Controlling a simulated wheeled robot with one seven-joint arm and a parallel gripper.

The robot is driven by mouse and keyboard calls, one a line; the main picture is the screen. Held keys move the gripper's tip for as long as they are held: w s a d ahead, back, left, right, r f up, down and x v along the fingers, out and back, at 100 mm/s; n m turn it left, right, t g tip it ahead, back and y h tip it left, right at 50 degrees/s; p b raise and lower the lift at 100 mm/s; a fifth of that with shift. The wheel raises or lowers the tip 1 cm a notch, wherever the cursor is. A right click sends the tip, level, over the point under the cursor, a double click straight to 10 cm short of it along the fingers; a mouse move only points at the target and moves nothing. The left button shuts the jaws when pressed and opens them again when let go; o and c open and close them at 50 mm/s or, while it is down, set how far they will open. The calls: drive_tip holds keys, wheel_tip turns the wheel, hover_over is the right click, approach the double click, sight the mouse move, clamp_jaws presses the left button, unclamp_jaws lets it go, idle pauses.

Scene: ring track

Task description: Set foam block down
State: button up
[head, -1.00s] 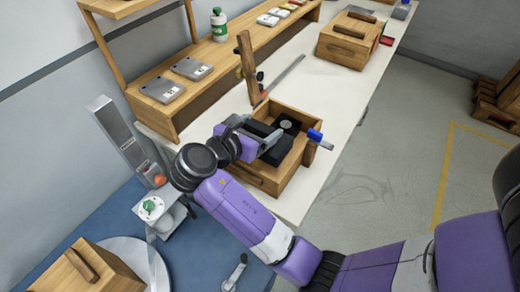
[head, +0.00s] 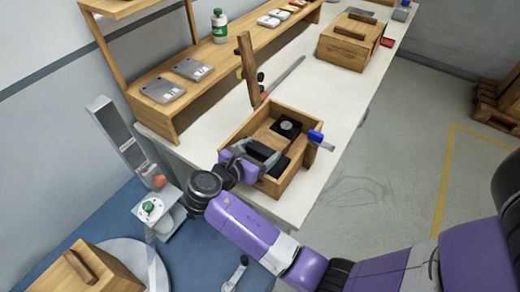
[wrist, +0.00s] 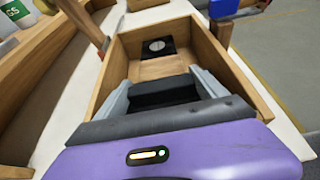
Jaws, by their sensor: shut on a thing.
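My gripper (head: 266,160) is shut on a black foam block (head: 279,168), over the near part of an open wooden box on the bench. In the wrist view, the block (wrist: 162,92) sits between my two grey fingers (wrist: 163,90), within the outline of the box walls (wrist: 238,72). Whether its underside touches the box floor is hidden. A black square piece with a round silver disc (head: 287,128) lies at the far end of the box, apart from the block. It also shows in the wrist view (wrist: 157,46).
A blue-ended clamp (head: 316,136) sits at the box's right edge. An upright wooden post (head: 247,70) stands behind the box. A shelf (head: 190,75) with grey devices and a green bottle (head: 219,26) runs along the wall. A lidded wooden box (head: 348,42) stands farther back.

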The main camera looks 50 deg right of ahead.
drive_tip(key=shift+f, duration=0.6)
drive_tip(key=o, duration=1.3)
drive_tip(key=shift+f, duration=0.1)
drive_tip(key=shift+c, duration=0.2)
drive_tip(key=shift+s, duration=0.1)
drive_tip(key=shift+f, duration=0.1)
drive_tip(key=shift+r, duration=0.4)
drive_tip(key=v, duration=1.2)
drive_tip(key=shift+r+b, duration=0.4)
